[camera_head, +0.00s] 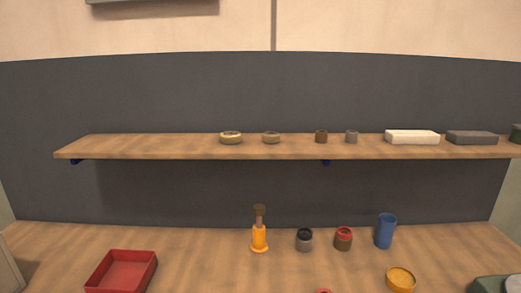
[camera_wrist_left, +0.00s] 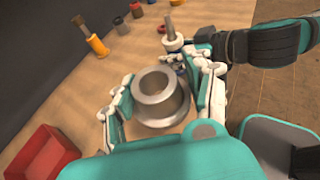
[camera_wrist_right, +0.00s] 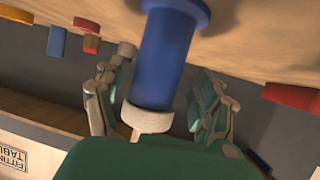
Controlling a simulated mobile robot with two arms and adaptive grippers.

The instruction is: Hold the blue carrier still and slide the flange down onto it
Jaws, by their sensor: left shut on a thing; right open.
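In the left wrist view, my left gripper (camera_wrist_left: 160,100) is shut on the flange (camera_wrist_left: 160,97), a grey metal ring with a raised collar and a wide rim, held above the wooden table. In the right wrist view, the blue carrier (camera_wrist_right: 164,58) is a blue cylinder with a wider blue base, a pale ring and a thin pin at its other end. My right gripper (camera_wrist_right: 160,95) is open, with a finger on either side of the carrier. The carrier's pale disc and pin (camera_wrist_left: 172,38) also show in the left wrist view, beyond the flange and apart from it.
A red tray (camera_head: 122,270) lies at the table's left. A yellow dish (camera_head: 400,279) is at front right. A shelf (camera_head: 180,146) hangs above.

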